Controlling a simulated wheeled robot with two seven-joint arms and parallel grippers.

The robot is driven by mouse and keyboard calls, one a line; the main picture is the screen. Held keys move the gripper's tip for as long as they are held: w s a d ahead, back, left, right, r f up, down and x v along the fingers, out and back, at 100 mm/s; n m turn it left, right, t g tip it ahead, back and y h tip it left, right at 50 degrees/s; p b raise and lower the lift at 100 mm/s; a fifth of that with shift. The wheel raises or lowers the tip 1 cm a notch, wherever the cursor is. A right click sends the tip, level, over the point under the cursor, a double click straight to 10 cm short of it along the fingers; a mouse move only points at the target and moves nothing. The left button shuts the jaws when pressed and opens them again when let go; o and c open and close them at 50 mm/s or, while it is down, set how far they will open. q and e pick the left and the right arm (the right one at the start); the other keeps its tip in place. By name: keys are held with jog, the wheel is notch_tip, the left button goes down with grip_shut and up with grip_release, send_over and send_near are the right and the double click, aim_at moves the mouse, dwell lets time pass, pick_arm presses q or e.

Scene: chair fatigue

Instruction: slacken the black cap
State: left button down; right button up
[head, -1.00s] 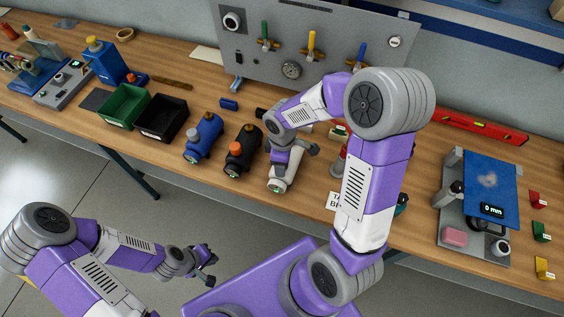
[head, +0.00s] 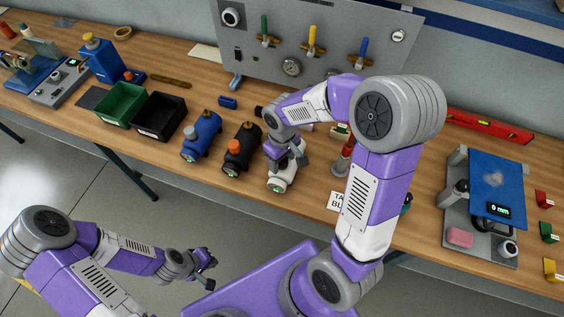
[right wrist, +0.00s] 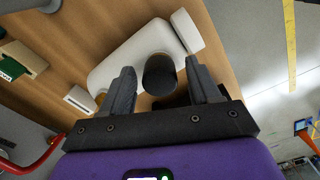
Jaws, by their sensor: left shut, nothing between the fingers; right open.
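The black cap (right wrist: 160,74) stands on a white bottle-like body (right wrist: 128,52) in the right wrist view. My right gripper (right wrist: 160,88) is open, with one finger on each side of the cap and visible gaps to it. In the head view my right gripper (head: 288,157) is over the white body (head: 281,184), whose near end shows; the gripper hides the cap there. My left gripper (head: 206,262) is shut and empty, in front of the table and away from the bodies.
Left of the white body lie a black body with an orange cap (head: 237,157) and a blue body (head: 202,136). Green (head: 122,104) and black (head: 160,117) bins are farther left. A valve panel (head: 300,40) stands behind. A rig with a blue plate (head: 495,180) is at right.

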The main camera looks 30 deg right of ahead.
jog(key=shift+m, duration=0.5)
jog(key=m+b, duration=0.1)
jog(key=m, duration=0.2)
jog(key=shift+m, duration=0.5)
jog(key=m, duration=0.4)
jog(key=shift+b, duration=0.3)
jog(key=shift+c, duration=0.4)
